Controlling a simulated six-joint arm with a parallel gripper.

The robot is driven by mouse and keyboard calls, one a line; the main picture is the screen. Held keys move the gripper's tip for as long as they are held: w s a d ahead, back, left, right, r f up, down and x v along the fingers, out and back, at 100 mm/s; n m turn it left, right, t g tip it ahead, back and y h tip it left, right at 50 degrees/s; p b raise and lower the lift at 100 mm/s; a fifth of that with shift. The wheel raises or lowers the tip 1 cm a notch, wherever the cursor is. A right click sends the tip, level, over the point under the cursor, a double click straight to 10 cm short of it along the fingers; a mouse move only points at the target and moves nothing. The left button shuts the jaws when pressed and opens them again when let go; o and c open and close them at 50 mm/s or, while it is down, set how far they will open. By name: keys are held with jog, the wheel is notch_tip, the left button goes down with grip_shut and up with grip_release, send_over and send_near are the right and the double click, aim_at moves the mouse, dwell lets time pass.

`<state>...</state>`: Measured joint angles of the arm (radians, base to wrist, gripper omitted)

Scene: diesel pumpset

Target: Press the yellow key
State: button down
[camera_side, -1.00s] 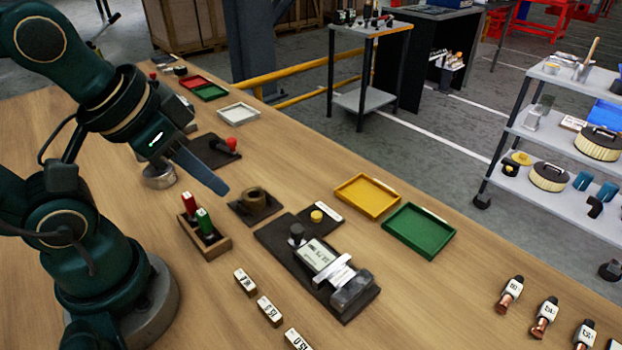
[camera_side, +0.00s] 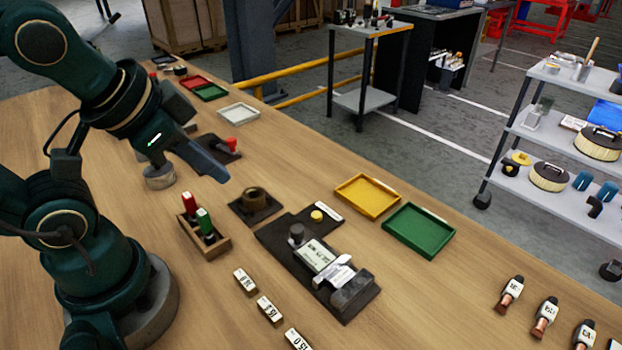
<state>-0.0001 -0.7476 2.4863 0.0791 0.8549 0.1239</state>
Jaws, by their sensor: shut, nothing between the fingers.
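The yellow key (camera_side: 317,216) is a small round button at the back end of a dark base plate (camera_side: 276,234), beside a white label strip (camera_side: 328,211). The same plate carries a device with a display (camera_side: 316,254), a dark knob (camera_side: 296,232) and a grey block (camera_side: 352,292). My gripper (camera_side: 222,177) is shut and empty. It is in the air to the left of the yellow key and behind it, clear of the key. Nothing hides the key.
A brown ring on a dark plate (camera_side: 255,203) lies between my gripper and the device. A wooden holder (camera_side: 207,241) has red and green handled tools. A yellow tray (camera_side: 367,195) and a green tray (camera_side: 418,231) lie right of the key. White labelled blocks (camera_side: 269,310) lie in front.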

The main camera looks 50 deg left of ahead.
jog(key=w+a+r+m+t+y, duration=0.1)
jog(key=w+a+m+y, duration=0.1)
jog(key=w+a+m, duration=0.35)
jog(key=m+t+h, duration=0.1)
jog(key=m+t, duration=0.1)
jog(key=m, duration=1.6)
send_over(317, 217)
notch_tip(317, 217, down, 5)
jog(key=shift+s+n, duration=0.25)
jog(key=shift+s, duration=0.1)
jog(key=shift+f, duration=0.1)
jog(key=shift+f, duration=4.3)
jog(key=shift+f, duration=0.2)
jog(key=shift+f, duration=0.25)
